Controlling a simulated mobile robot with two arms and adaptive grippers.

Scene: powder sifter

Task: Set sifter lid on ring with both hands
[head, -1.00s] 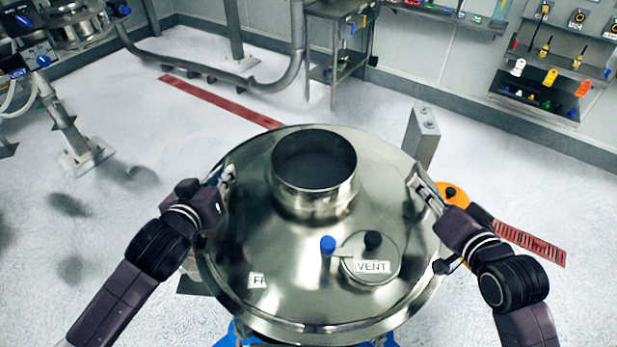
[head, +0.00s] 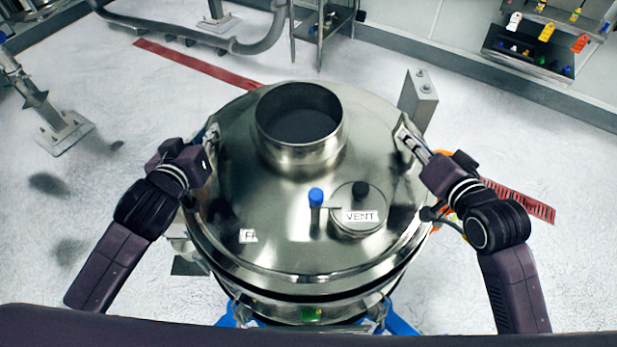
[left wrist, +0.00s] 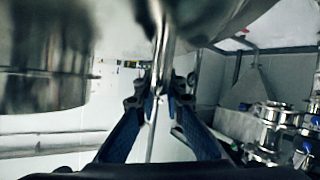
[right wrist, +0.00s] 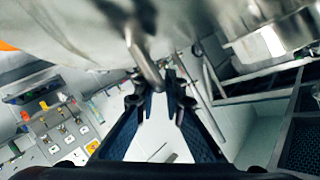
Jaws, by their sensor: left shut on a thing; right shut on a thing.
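The sifter lid (head: 275,205) is a shiny steel dome with an open round collar, a blue-capped post and a small VENT cap. It lies above the ring (head: 270,303), whose wall shows below its front edge with a dark band between; I cannot tell if the lid touches the ring all round. My left gripper (head: 211,138) is shut on a handle at the lid's left side. My right gripper (head: 405,140) is shut on a handle at its right side. The left wrist view (left wrist: 157,85) and the right wrist view (right wrist: 158,85) show the fingers around the handle bars.
A grey post (head: 418,98) stands behind the lid on the right. A blue base (head: 400,325) shows under the sifter. A steel stand (head: 322,30) and a pipe are at the back. A tool rack (head: 540,45) hangs on the right wall. The floor on the left is mostly clear.

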